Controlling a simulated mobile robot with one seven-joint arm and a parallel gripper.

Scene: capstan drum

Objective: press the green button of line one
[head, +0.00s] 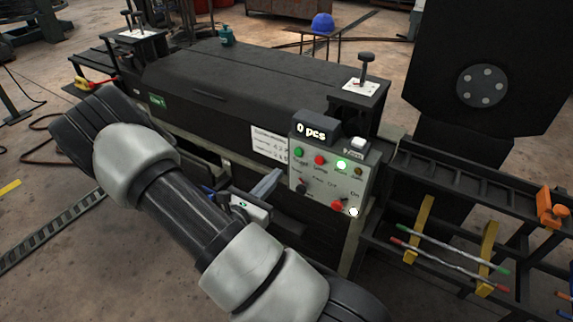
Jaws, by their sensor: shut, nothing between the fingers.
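A grey control panel (329,178) stands at the right end of a long black machine. The machine carries a small green sign (158,100) that seems to read Line 1. A green button (298,152) is at the panel's upper left, with a red button (319,160) to its right. A brightly lit green lamp or button (342,165) is further right. My gripper (275,177) is shut and empty, just left of the panel and below the green button's level. Its tips point toward the panel; I cannot tell the exact gap.
A display (316,131) reading 0 pcs tops the panel. A black knob (302,187), a red switch (337,205) and a lit white lamp (353,212) sit lower. A paper notice (269,144) is left of it. A rack with rods (450,254) stands at the right.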

